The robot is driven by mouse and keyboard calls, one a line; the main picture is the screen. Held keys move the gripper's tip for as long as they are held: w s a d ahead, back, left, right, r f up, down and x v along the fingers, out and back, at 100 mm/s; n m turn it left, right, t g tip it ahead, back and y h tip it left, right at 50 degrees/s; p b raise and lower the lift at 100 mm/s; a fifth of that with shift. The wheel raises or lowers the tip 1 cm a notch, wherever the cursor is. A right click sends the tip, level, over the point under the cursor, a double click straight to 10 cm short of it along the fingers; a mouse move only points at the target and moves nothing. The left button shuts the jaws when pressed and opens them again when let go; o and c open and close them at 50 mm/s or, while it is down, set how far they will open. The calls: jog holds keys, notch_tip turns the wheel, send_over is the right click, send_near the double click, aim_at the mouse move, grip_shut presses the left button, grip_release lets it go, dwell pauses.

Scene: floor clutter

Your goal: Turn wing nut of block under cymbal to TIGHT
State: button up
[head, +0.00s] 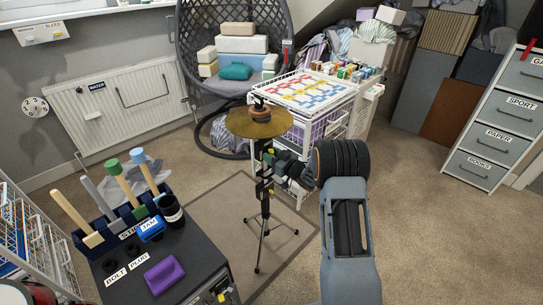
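A brass cymbal (260,121) sits level near the top of a black stand (264,205) with tripod feet on a brown mat. Dark blocks with small yellow-green marks are on the stand's pole below the cymbal. My gripper (277,160) reaches in from the right, close against the pole just under the cymbal. Its fingers are small and dark here, so I cannot tell whether they are open or shut, or touching anything. The wing nut and any TIGHT mark cannot be made out.
A white wire cart (325,138) with a colourful board stands behind the stand. A dark cabinet (205,245) with tools and a purple item is at front left. A hanging chair (190,40) is at the back. The carpet (420,235) at right is clear.

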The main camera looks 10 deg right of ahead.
jog(key=p+v, duration=0.1)
jog(key=v, duration=1.2)
jog(key=shift+s, duration=0.25)
jog(key=shift+d, duration=0.1)
jog(key=s+d+f+m+g+h, duration=0.1)
jog(key=d+f+m+g+h, duration=0.25)
jog(key=d+f+h, duration=0.35)
jog(key=s+r+m+g+h+p, duration=0.3)
jog(key=s+r+g+h+p, duration=0.25)
jog(key=s, duration=0.25)
jog(key=s+a+r+g+y+p, duration=0.1)
jog(key=s+a+r+p, duration=0.4)
jog(key=r, duration=0.6)
jog(key=s+a+r+y+p, duration=0.1)
jog(key=s+a+r+p, duration=0.4)
jog(key=r, duration=0.7)
jog(key=s+a+r+g+y+p, duration=0.1)
jog(key=s+a+r+p, duration=0.4)
jog(key=r, duration=0.6)
jog(key=shift+s+a+r+g+p, duration=0.3)
jog(key=shift+s+a+p, duration=0.1)
jog(key=shift+s+p, duration=0.2)
